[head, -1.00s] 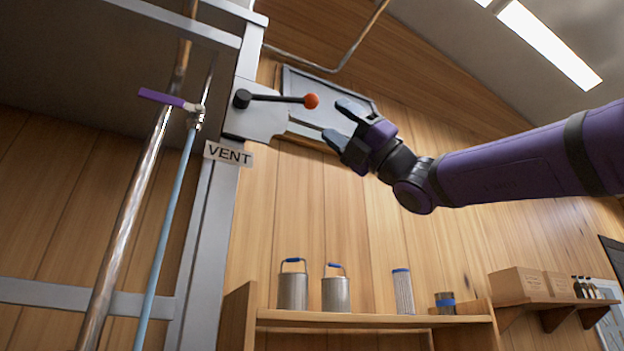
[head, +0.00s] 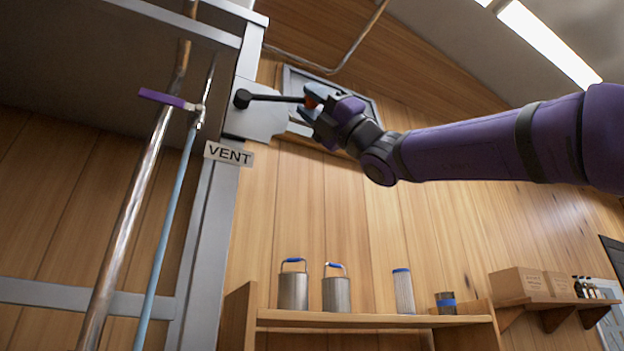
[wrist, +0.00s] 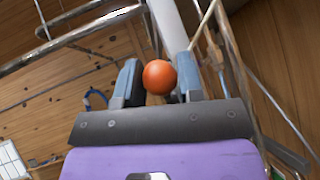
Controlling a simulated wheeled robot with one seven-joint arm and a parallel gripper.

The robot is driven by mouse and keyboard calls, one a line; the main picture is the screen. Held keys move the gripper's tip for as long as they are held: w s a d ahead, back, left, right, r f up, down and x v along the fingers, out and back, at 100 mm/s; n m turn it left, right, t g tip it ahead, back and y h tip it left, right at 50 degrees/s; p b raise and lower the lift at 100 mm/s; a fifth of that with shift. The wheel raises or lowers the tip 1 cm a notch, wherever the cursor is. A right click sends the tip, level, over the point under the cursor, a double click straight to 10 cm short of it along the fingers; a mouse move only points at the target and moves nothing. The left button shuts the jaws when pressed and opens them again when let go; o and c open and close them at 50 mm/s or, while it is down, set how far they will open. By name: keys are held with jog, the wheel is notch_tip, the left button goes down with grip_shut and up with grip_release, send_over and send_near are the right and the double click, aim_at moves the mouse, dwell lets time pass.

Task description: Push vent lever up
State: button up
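The vent lever is a black bar (head: 275,98) on a round black pivot (head: 242,98), with an orange ball knob at its right end. It lies nearly level, on a grey plate above the VENT label (head: 228,153). My gripper (head: 311,102) is at the knob, with its fingers on either side and partly hiding it in the head view. In the wrist view the orange knob (wrist: 160,77) fills the space between the two fingers, and my gripper (wrist: 159,84) appears shut on it.
A purple-handled valve (head: 165,98) and pipes stand left of the lever. A grey-framed panel (head: 361,104) is on the wall behind my gripper. Metal cans (head: 293,291) stand on a wooden shelf (head: 375,320) below. The wall between shelf and arm is clear.

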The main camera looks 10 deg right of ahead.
grip_shut()
jog(key=shift+s+a+r+n+g+h, duration=0.1)
jog(key=shift+a+r+n+g+h, duration=0.2)
jog(key=shift+r+h, duration=0.2)
jog(key=shift+s+a+r+n+g+h, duration=0.1)
jog(key=shift+a+r+n+g+h, duration=0.1)
jog(key=shift+r+n+g+h, duration=0.35)
jog(key=shift+s+a+r+n+g+h, duration=0.15)
jog(key=shift+a+r+h, duration=0.15)
jog(key=shift+r, duration=0.35)
jog(key=shift+w+d, duration=0.1)
jog(key=o, duration=0.7)
grip_release()
jog(key=v, duration=1)
jog(key=shift+d+f, duration=0.15)
jog(key=shift+d, duration=0.15)
